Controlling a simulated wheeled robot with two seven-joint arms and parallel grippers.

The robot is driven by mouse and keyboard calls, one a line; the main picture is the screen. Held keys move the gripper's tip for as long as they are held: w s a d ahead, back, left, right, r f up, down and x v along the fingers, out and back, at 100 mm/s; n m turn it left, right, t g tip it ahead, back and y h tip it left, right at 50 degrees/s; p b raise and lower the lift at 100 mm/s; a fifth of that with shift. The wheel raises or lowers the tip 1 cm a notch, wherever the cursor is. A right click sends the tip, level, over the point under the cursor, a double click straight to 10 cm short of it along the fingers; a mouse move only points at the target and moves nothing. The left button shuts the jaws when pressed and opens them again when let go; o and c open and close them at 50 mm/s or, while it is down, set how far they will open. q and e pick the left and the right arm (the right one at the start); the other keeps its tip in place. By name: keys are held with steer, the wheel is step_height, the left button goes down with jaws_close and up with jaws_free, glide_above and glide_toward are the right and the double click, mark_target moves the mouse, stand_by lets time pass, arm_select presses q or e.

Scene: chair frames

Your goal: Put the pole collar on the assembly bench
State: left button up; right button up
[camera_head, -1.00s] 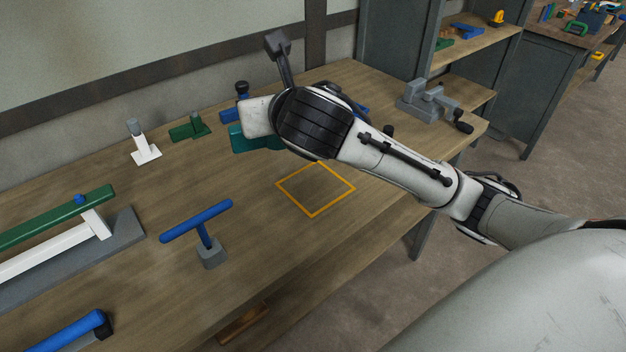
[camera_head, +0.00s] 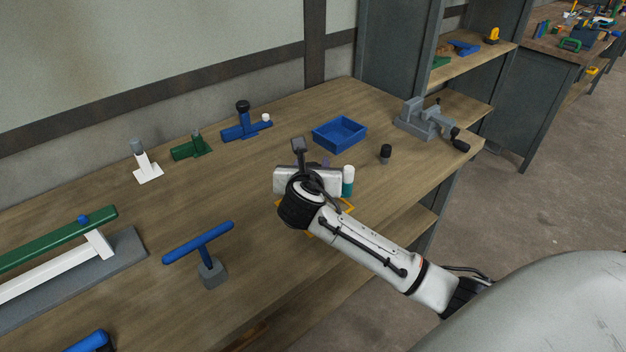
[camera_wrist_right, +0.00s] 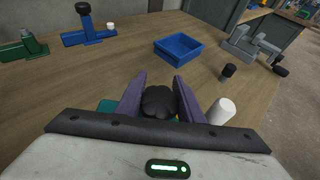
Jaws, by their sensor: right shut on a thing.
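My right gripper (camera_wrist_right: 158,95) is shut on the pole collar, a teal piece (camera_head: 347,188) with a white end (camera_head: 348,174). In the right wrist view its black knob (camera_wrist_right: 158,103) sits between the purple fingers and its white end (camera_wrist_right: 221,111) sticks out to the right. Most of the collar is hidden behind the gripper and wrist. It is over or on the orange square outline (camera_head: 347,207) on the assembly bench (camera_head: 130,225); I cannot tell whether it touches the wood. My left gripper is not in view.
A blue tray (camera_head: 340,134), a dark knob piece (camera_head: 385,154) and a grey vise (camera_head: 425,119) stand behind and to the right. Blue (camera_head: 243,127), green (camera_head: 190,149) and white (camera_head: 145,165) fittings line the back. A blue T-shaped piece (camera_head: 199,243) stands left.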

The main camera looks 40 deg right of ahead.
steer(key=shift+f+b, duration=0.3)
steer(key=shift+f, duration=1.55)
steer(key=shift+f, duration=0.15)
steer(key=o, duration=1.2)
steer(key=shift+o, duration=0.2)
steer(key=p+v, duration=0.1)
steer(key=v, duration=1.1)
steer(key=shift+r, duration=0.2)
steer(key=shift+s+d, duration=0.1)
